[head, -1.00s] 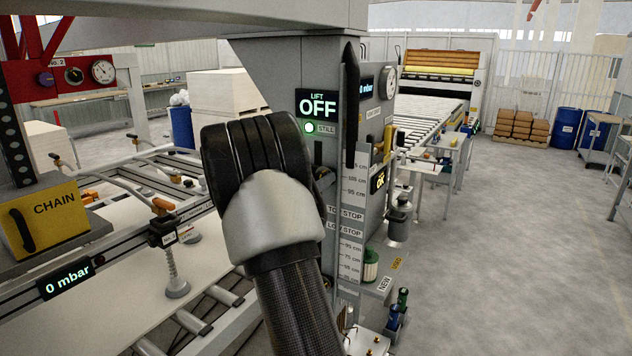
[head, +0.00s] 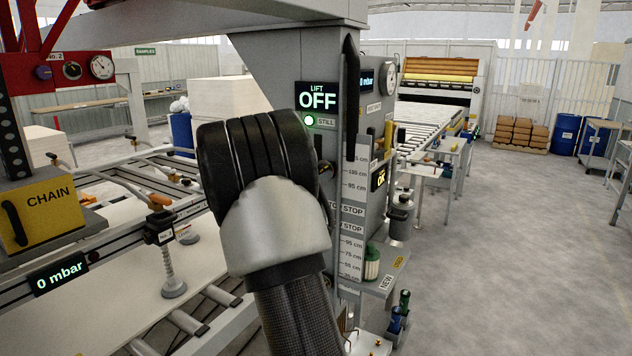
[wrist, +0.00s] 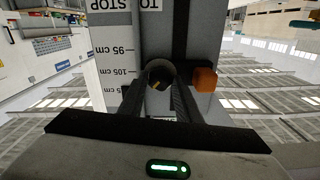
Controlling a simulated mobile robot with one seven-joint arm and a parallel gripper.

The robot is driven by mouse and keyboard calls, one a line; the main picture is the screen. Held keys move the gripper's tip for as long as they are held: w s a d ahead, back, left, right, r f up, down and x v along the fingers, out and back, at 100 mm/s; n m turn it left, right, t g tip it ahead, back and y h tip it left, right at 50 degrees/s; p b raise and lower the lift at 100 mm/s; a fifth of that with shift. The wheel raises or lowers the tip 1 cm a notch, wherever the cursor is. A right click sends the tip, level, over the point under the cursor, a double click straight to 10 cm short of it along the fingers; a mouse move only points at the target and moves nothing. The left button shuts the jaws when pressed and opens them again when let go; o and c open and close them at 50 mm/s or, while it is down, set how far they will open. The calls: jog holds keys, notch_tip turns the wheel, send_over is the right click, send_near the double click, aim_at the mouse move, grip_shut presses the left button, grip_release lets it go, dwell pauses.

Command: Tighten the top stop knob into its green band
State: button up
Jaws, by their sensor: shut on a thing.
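In the wrist view my gripper (wrist: 159,92) is shut on a dark, round knob (wrist: 159,74) in front of the scale column. I take it to be the top stop knob; the fingers hide most of it, and I see no green band. The column's scale (wrist: 122,62) appears upside down, with the knob near the 105 cm mark. In the head view the column carries the TOP STOP label (head: 352,209), partly covered by my arm.
An orange block (wrist: 204,80) sits beside the knob. In the head view, a LIFT OFF display (head: 317,97) with a lit STILL lamp is on the column. A yellow CHAIN box (head: 45,208) and a suction frame stand left.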

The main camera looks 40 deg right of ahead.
jog(key=o, duration=1.1)
jog(key=shift+c, duration=0.2)
jog(key=b+v, duration=0.1)
jog(key=v, duration=1.6)
jog(key=shift+a, duration=0.25)
jog(key=shift+s, duration=0.15)
